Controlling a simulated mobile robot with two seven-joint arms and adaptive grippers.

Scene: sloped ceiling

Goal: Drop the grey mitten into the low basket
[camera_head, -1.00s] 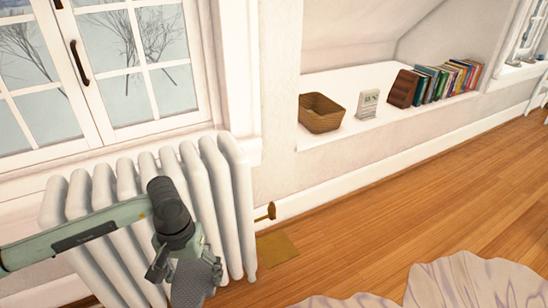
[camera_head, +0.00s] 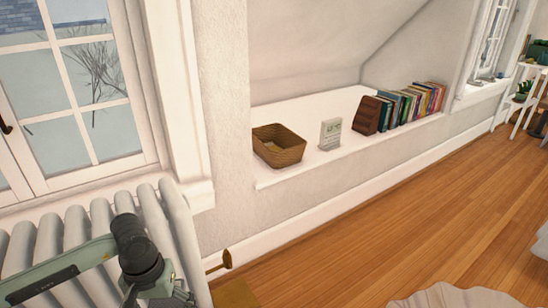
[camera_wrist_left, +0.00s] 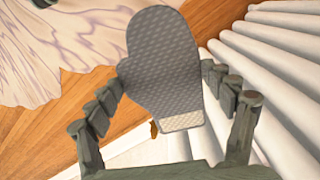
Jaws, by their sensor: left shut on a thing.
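The grey mitten (camera_wrist_left: 162,50) shows in the left wrist view, patterned, with a pale cuff at its lower end. My left gripper (camera_wrist_left: 166,72) is shut on it, with a finger on either side. In the head view the left gripper (camera_head: 146,292) is at the bottom edge in front of the radiator, its fingers cut off, and the mitten is out of frame. The low basket (camera_head: 287,156), woven and brown, stands on the white alcove ledge, right of the gripper and farther away. My right gripper is not in view.
A small pale sign (camera_head: 330,134), a brown block (camera_head: 366,115) and a row of books (camera_head: 412,104) stand right of the basket on the ledge (camera_head: 305,172). The white radiator (camera_head: 180,235) is close by my left arm. The wooden floor (camera_head: 390,220) is mostly open; pale cloth (camera_head: 455,298) lies below.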

